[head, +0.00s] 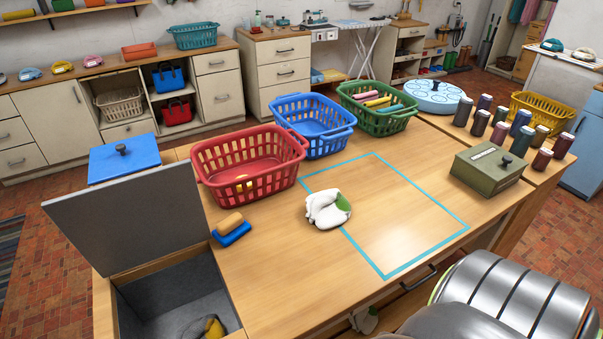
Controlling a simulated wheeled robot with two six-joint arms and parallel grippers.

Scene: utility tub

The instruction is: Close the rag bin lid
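The rag bin (105,310) is a wooden-edged box built in at the front left of the worktop. Its lid (125,222) is a flat grey panel that stands raised and tilted at the far side of the opening. The grey inside of the bin shows, with a crumpled grey and yellow rag (213,327) in it near the right wall. Nothing lies across the opening. Neither of my grippers can be made out in the head view, and nothing is seen touching the lid.
A yellow and blue sponge (231,230) lies right of the lid. A red basket (250,166), a blue basket (314,125) and a white-green cloth (327,209) stand on the worktop (280,285). A blue lidded box (123,160) is behind the lid.

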